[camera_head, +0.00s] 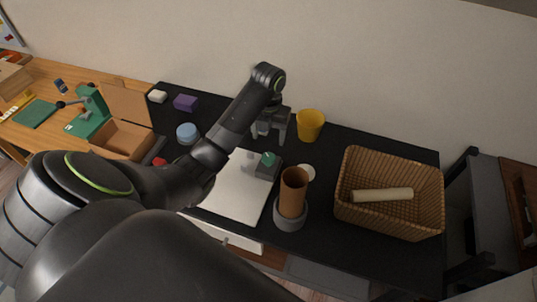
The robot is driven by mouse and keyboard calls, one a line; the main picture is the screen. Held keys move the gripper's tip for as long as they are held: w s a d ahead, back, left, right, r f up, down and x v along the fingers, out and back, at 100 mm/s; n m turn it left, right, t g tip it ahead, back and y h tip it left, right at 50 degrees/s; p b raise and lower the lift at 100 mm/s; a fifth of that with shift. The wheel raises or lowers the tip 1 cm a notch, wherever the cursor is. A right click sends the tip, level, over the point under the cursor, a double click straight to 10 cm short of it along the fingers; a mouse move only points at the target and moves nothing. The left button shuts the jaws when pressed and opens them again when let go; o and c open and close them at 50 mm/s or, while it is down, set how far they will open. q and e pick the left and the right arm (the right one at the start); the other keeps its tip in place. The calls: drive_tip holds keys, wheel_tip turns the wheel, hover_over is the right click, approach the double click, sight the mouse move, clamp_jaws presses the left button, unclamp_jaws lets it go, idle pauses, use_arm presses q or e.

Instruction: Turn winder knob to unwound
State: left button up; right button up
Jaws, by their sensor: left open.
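A small grey box (265,171) with a green knob (268,158) on top stands at the right edge of a white board on the dark desk. I take this to be the winder. My left gripper (269,137) is open and points down, just behind the knob in the picture. Nothing shows between its fingers. I cannot tell whether a finger touches the knob, and the way the knob is turned is too small to read. My right gripper is not in view.
A brown cylinder (293,190) stands in a grey round holder (290,215) close to the winder. A yellow cup (310,124) is behind right, and a wicker basket (348,205) holds a pale roll (382,195). A blue round item (187,133) and an open cardboard box (122,138) lie left.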

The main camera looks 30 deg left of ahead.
sight(268, 157)
use_arm(q)
wheel_tip(268, 157, down, 4)
drive_tip(key=b, duration=0.2)
drive_tip(key=shift+b, duration=0.35)
wheel_tip(268, 157, down, 4)
drive_tip(key=shift+f+p, duration=0.15)
drive_tip(key=shift+p, duration=0.35)
drive_tip(key=shift+f, duration=0.55)
drive_tip(key=c, duration=1)
drive_tip(key=shift+o, duration=0.2)
drive_tip(key=shift+r, duration=0.1)
